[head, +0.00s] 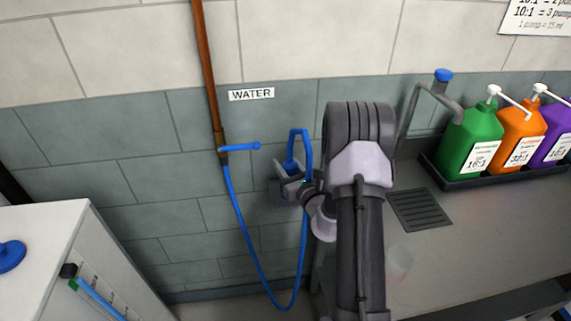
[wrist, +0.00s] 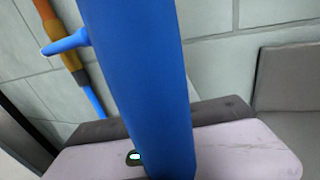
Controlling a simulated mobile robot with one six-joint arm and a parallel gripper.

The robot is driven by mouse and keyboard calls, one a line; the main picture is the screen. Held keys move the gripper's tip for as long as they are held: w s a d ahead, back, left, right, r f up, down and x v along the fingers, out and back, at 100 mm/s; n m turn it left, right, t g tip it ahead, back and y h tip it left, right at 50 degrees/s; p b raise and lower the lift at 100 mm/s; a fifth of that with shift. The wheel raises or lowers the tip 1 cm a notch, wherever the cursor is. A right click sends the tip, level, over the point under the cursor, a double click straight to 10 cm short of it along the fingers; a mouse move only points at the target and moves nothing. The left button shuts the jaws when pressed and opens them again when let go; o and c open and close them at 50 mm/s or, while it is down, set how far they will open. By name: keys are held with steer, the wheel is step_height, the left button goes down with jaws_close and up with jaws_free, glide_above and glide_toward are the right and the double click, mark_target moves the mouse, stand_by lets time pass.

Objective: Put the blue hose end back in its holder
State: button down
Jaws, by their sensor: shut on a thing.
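The blue hose (head: 248,236) hangs from the wall tap in a low loop, rises behind my gripper, bends over above it and comes down into the jaws. My gripper (head: 287,188) is shut on the blue hose end (head: 290,167), in front of the tiled wall and right of the tap. In the wrist view the hose end (wrist: 140,75) is a thick blue cylinder crossing close to the camera, slightly tilted. It hides much of the jaws and the wall behind. I cannot make out a holder in either view; my arm covers part of the wall.
A copper pipe (head: 206,70) with a blue-handled tap (head: 240,148) is left of my gripper, below a WATER sign (head: 251,94). At right is a grey counter (head: 455,245) with a drain grate (head: 419,208), a faucet (head: 410,113) and pump bottles (head: 472,142). A white cabinet (head: 45,235) is lower left.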

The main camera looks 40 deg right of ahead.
steer(key=shift+f+b, duration=0.3)
steer(key=shift+f, duration=0.1)
steer(key=c, duration=0.8)
jaws_free()
steer(key=shift+c, duration=0.2)
